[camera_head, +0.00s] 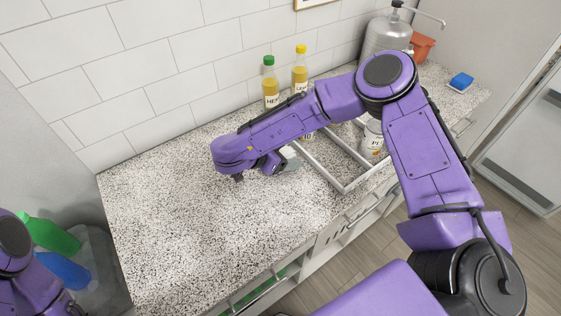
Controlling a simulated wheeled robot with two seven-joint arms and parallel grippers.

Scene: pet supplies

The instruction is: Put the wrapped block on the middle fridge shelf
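My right arm reaches in from the right over the speckled counter (190,230). Its gripper (266,166) is low over the counter, mostly hidden by my purple wrist, and I cannot tell whether it is open or shut. A small pale grey thing (291,157) shows just right of it; it is too covered to name or to tell if it is held. I cannot make out the wrapped block for certain. No fridge shelf can be made out. Part of my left arm shows at the lower left corner; its gripper is not visible.
Two yellow bottles, one green-capped (269,84) and one yellow-capped (300,70), stand by the wall. A light rectangular frame (349,186) and a white labelled container (373,140) are under my arm. A blue block-like item (461,81) lies at the far right. The counter's left half is clear.

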